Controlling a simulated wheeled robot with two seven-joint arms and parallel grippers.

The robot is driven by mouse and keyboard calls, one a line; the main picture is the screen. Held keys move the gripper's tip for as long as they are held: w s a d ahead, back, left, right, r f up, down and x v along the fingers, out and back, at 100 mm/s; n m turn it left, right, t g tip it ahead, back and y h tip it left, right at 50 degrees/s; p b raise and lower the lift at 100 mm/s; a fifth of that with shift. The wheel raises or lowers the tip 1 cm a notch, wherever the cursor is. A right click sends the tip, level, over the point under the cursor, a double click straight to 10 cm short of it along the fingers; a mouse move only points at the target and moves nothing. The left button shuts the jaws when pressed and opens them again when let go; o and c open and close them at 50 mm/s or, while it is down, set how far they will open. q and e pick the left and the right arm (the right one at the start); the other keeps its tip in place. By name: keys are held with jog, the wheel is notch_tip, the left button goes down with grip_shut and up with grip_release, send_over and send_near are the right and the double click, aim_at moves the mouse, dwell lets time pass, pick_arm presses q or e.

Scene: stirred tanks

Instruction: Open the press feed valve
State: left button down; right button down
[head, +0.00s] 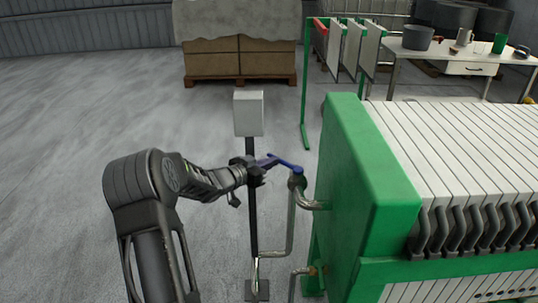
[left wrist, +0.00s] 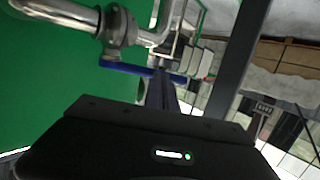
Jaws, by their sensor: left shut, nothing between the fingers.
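The press feed valve (head: 297,182) sits on the bent steel pipework at the near left end of the green filter press. Its blue lever handle (head: 287,165) points left and away from the press, toward my left gripper. In the left wrist view the valve body (left wrist: 119,27) is at the upper left and the blue handle (left wrist: 128,67) runs rightward from it. My left gripper (head: 264,163) is shut and empty at the handle's free end. Its fingers (left wrist: 160,88) overlap the handle in the wrist view; I cannot tell whether they touch it. My right gripper is out of view.
The green press end plate (head: 345,165) stands close on the right. A post with a grey box (head: 249,113) rises just behind my left gripper. A pallet load (head: 240,58) and a white table (head: 450,55) stand farther back. The left floor is clear.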

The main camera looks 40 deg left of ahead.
pick_arm(q)
jog(key=shift+m+h, duration=0.7)
jog(key=shift+h, duration=0.2)
jog(key=shift+w+a+p, duration=0.15)
jog(key=shift+w+p, duration=0.35)
jog(key=shift+w, duration=0.55)
jog(key=shift+w+a+p, duration=0.15)
jog(key=shift+w+p, duration=0.3)
jog(key=shift+w, duration=0.55)
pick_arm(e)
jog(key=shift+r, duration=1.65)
pick_arm(q)
jog(key=shift+w, duration=0.1)
